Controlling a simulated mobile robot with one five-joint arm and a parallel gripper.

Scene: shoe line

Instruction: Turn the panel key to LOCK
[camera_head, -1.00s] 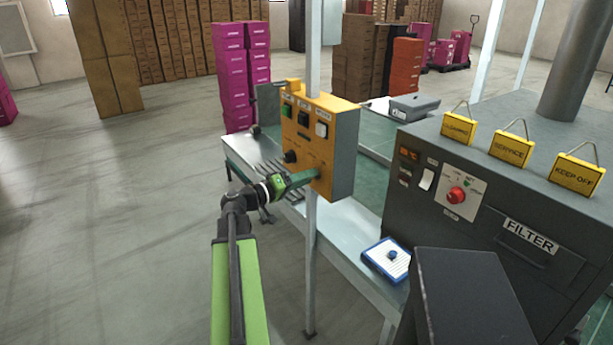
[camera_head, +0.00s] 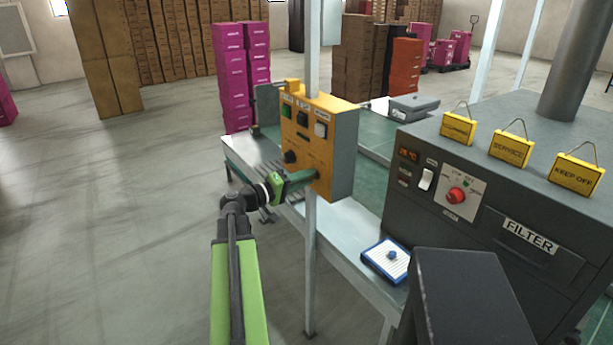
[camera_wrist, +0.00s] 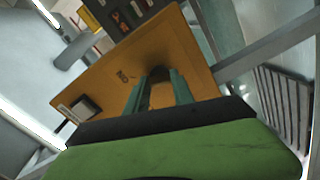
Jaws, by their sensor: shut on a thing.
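The orange control panel (camera_head: 318,143) is mounted on a post, with buttons at the top and a black knob (camera_head: 290,157) lower left. My gripper (camera_head: 315,175) reaches the lower right of its front face. In the wrist view, the two green fingers of my gripper (camera_wrist: 159,82) point at the panel (camera_wrist: 125,62) and close around a small dark part at its face. This is where the key sits, but the fingers hide most of it. The key's angle and the LOCK mark cannot be read.
A metal bench (camera_head: 345,232) runs behind and below the panel, with a blue-edged pad (camera_head: 388,262) on it. A dark filter machine (camera_head: 490,205) with a red knob and yellow signs stands at the right. The floor to the left is open.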

